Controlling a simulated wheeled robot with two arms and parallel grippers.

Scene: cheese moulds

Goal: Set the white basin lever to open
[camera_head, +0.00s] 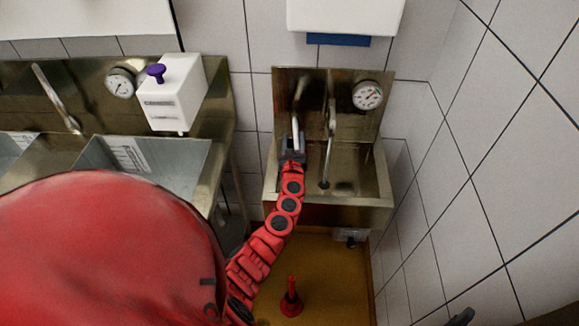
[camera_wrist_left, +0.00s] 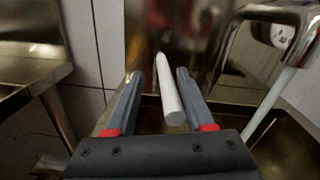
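The steel basin (camera_head: 345,200) stands against the tiled wall at the right. The white lever (camera_wrist_left: 170,92) shows in the left wrist view as a slim pale rod, standing slightly tilted between my fingers. In the head view the lever (camera_head: 296,128) shows just above my gripper. My left gripper (camera_head: 292,148) is over the basin's left part. In the left wrist view the gripper (camera_wrist_left: 158,95) is open, with a finger on each side of the lever and visible gaps. Dark parts at the head view's bottom right edge may be my right gripper; its state is unclear.
A curved metal spout (camera_head: 331,115) stands right of the lever, with a pale streak below it. A round gauge (camera_head: 367,95) sits on the backsplash. A larger steel sink (camera_head: 155,165) and white box (camera_head: 172,95) are left. A red plunger-like object (camera_head: 291,300) is below.

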